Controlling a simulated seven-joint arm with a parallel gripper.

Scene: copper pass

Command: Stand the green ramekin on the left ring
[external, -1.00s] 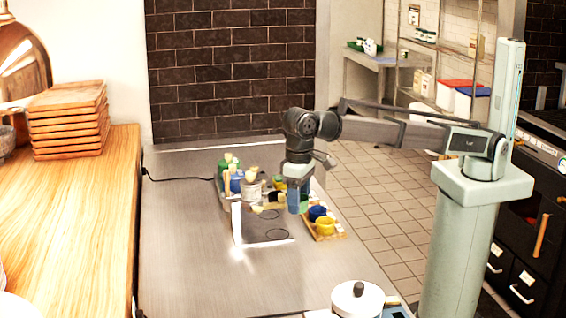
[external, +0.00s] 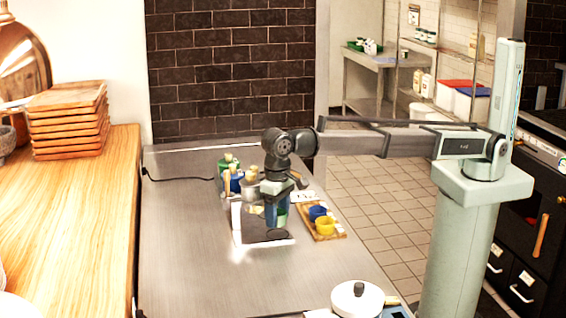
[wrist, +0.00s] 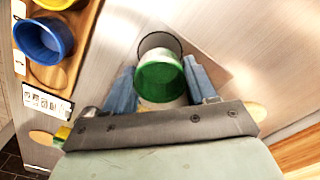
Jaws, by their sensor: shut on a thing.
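The green ramekin (wrist: 160,80) is held between the two blue fingers of my gripper (wrist: 158,90) in the wrist view. In the external view the green ramekin (external: 282,216) shows low at the fingers of my gripper (external: 277,218), over the grey mat (external: 255,240). A dark ring (wrist: 158,40) on the mat shows just beyond the ramekin in the wrist view, its lower part hidden behind the ramekin. I cannot tell from these frames whether this is the left ring, or whether the ramekin touches the mat. The other ring is hidden.
A wooden tray (external: 328,236) right of the mat carries a blue ramekin (external: 317,212) and a yellow ramekin (external: 325,226). Several bottles and pots (external: 234,182) stand behind the mat. A white pot (external: 357,300) is at the front.

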